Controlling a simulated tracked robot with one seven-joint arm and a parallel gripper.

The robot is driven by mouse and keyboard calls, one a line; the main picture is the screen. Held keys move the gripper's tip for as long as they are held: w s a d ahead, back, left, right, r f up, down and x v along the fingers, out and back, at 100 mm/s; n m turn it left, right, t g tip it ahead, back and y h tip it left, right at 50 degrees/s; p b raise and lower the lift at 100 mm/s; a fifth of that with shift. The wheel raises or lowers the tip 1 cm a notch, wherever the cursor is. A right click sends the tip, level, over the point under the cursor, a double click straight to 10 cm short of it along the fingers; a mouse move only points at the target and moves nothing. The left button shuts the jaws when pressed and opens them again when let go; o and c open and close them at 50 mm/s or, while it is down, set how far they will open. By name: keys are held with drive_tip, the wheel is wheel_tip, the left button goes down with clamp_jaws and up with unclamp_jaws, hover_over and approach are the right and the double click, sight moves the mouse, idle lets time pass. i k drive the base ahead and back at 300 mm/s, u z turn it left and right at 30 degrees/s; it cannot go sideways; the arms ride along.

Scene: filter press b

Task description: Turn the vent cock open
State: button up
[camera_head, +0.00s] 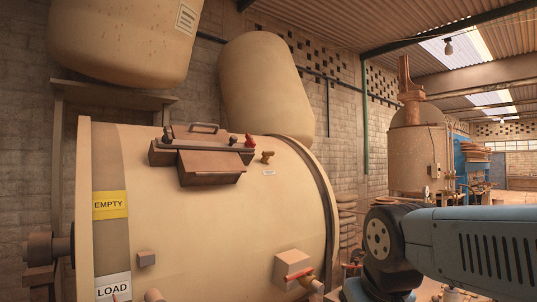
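A small brass cock (267,157) stands on the upper right of the big cream drum (220,225), above a small white label too small to read; it looks like the vent cock. I cannot tell from its handle whether it is open or closed. A red-handled fitting (306,283) sits low on the drum's right side, beside a pale box. My blue-grey arm with a dark round joint (379,240) reaches in from the right edge, in front of and to the right of the drum. My gripper is not in view.
A brown hatch box (208,168) with a handle and small red and dark knobs is on top of the drum. Two cream tanks (265,85) hang above and behind. Yellow EMPTY and white LOAD signs mark the left band. A tall vessel (418,150) stands further back right.

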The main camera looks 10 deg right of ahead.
sight(266, 154)
drive_tip(key=z, duration=0.2)
drive_tip(key=i, duration=0.4)
drive_tip(key=u, duration=0.75)
drive_tip(key=k, duration=1.1)
drive_tip(key=z, duration=0.7)
drive_tip(key=i, duration=1.7)
